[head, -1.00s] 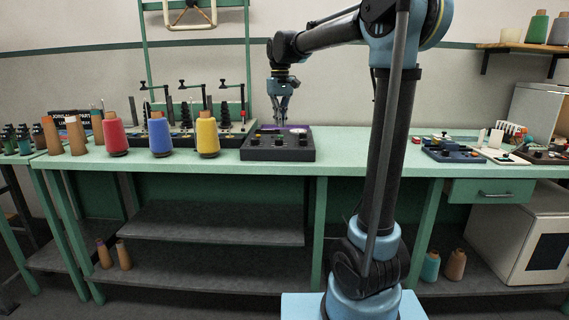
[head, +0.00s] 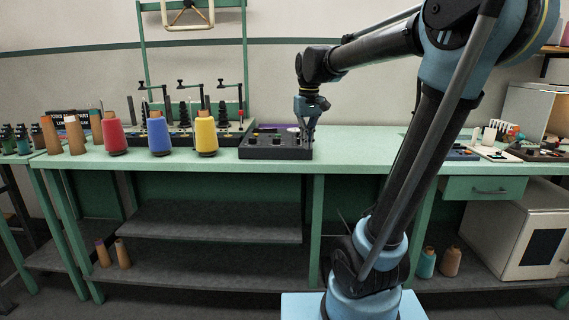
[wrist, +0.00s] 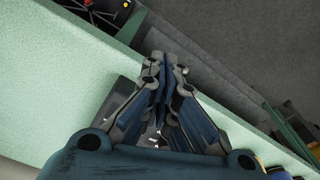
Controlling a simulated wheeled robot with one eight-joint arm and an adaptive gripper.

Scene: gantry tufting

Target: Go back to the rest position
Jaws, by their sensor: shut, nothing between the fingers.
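My gripper (head: 306,143) hangs above the green bench (head: 365,150), at the right end of the dark control box (head: 272,148) in the head view. Its fingers point down. In the wrist view my gripper (wrist: 165,62) shows its fingers together with nothing between them. Part of a dark box (wrist: 128,88) shows behind the fingers in that view. From the head view I cannot tell whether the fingertips are clear of the box.
Red (head: 114,135), blue (head: 159,135) and yellow (head: 206,135) thread cones stand left of the box. Behind them is a tufting rack (head: 190,112). Dark devices (head: 462,153) lie at the bench's right. The bench right of the box is mostly clear.

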